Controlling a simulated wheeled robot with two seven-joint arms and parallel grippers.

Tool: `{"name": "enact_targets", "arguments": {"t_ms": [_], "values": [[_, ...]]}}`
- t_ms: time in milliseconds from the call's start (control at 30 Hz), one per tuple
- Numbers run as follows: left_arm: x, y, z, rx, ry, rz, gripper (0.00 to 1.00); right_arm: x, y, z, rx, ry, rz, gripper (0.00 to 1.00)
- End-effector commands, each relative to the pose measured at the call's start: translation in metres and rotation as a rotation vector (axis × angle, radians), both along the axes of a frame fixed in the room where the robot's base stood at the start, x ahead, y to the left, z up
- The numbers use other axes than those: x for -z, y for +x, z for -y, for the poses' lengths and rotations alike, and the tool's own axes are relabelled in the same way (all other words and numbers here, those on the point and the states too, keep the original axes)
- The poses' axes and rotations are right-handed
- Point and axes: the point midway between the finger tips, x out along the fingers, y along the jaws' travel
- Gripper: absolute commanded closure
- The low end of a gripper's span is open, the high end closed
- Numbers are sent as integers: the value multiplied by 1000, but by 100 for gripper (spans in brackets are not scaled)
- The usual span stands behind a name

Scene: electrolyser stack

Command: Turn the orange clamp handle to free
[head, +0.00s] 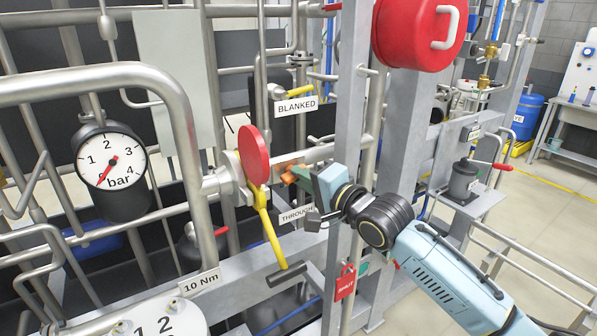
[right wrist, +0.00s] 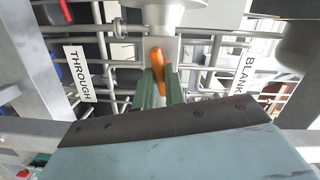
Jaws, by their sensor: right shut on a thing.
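The orange clamp handle (head: 288,163) is by the pipe joint right of the red disc, small and partly covered by my right gripper (head: 300,172) in the head view. In the right wrist view the orange handle (right wrist: 158,68) stands near the picture's middle, in front of a pale plate and under a round pipe flange. The green fingers of my right gripper (right wrist: 161,90) are on both sides of its lower part, shut on it. The handle points roughly along the fingers, slightly tilted. My left gripper is in neither view.
A red disc (head: 253,155) and a yellow wrench-like lever (head: 268,220) are close on the left. A grey upright post (head: 348,110) stands close to my right wrist. A red tag (head: 345,284) hangs below.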

Motion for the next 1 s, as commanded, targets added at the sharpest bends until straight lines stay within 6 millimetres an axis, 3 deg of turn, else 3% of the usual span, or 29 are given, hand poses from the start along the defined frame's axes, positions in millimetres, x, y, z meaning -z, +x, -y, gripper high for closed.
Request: {"name": "enact_targets", "arguments": {"t_ms": [200,633,1000], "values": [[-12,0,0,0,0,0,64,-2,0,0,0,-107,76,100],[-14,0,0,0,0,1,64,-1,0,0,0,-138,99,100],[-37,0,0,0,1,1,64,-3,0,0,0,-365,263,100]]}}
